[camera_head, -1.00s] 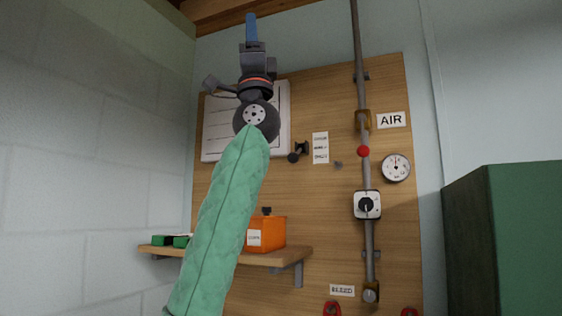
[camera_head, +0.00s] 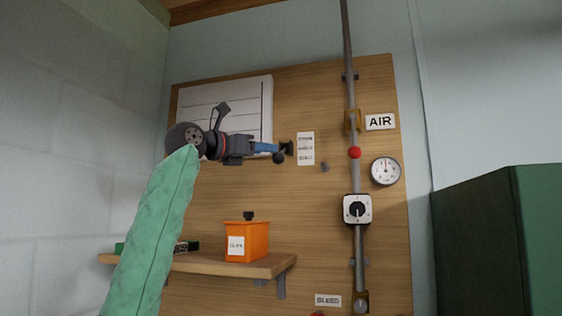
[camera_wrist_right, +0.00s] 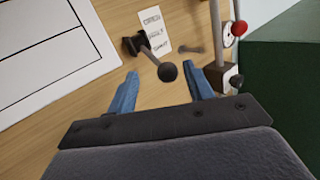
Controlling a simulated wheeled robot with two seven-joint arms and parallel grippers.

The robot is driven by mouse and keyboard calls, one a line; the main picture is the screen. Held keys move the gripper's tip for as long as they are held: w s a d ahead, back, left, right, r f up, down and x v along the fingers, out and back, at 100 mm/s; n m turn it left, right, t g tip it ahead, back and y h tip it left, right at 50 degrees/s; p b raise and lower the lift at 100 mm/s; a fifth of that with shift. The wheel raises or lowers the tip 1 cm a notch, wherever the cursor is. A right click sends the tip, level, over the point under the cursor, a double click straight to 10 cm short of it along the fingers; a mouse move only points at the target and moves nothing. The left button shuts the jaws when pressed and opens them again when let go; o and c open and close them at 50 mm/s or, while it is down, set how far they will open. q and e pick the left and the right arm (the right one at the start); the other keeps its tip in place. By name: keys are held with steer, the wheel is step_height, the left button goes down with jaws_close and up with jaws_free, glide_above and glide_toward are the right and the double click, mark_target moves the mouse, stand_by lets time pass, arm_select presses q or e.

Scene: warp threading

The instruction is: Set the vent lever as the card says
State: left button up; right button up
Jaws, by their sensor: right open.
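A small dark lever with a round black knob (camera_head: 278,157) sticks out from a mount on the wooden board. In the wrist view its knob (camera_wrist_right: 167,72) points toward me. A white label (camera_head: 306,148) with three lines of print is just right of the lever; its words are too small to read surely. My right gripper (camera_head: 268,147) points right, its blue fingertips close to the lever. In the wrist view the right gripper (camera_wrist_right: 161,88) is open and empty, with the knob showing between and just beyond its fingertips. Contact cannot be told. My left gripper is out of view.
A large white ruled sheet (camera_head: 226,112) hangs behind my right wrist. A vertical pipe (camera_head: 355,180) with a red ball, dial and gauge (camera_head: 386,170) runs right of the lever. Below, a shelf (camera_head: 230,264) holds an orange box (camera_head: 247,241). A green cabinet (camera_head: 500,240) stands right.

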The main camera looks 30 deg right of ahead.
mark_target(273, 157)
steer(key=shift+s+d+f+g+y, duration=0.1)
steer(key=shift+s+f+g+y, duration=0.1)
steer(key=shift+f, duration=0.2)
steer(key=shift+s+f+g+y, duration=0.1)
steer(key=shift+f+y, duration=0.1)
steer(key=shift+f, duration=0.2)
steer(key=shift+w, duration=0.15)
steer(key=shift+w+d+p, duration=0.15)
steer(key=shift+d+p, duration=0.35)
steer(key=shift+d, duration=0.1)
steer(key=d+p, duration=0.1)
steer(key=d, duration=0.2)
steer(key=d+p, duration=0.1)
steer(key=d, duration=0.1)
steer(key=shift+w+d+p, duration=0.2)
steer(key=shift+w+p, duration=0.1)
steer(key=shift+p, duration=0.05)
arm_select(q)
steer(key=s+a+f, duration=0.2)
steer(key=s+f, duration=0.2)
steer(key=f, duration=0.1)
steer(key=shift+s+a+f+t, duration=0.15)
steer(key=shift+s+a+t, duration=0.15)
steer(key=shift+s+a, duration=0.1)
arm_select(e)
steer(key=shift+d+f, duration=0.1)
steer(key=shift+d, duration=0.45)
jaws_close()
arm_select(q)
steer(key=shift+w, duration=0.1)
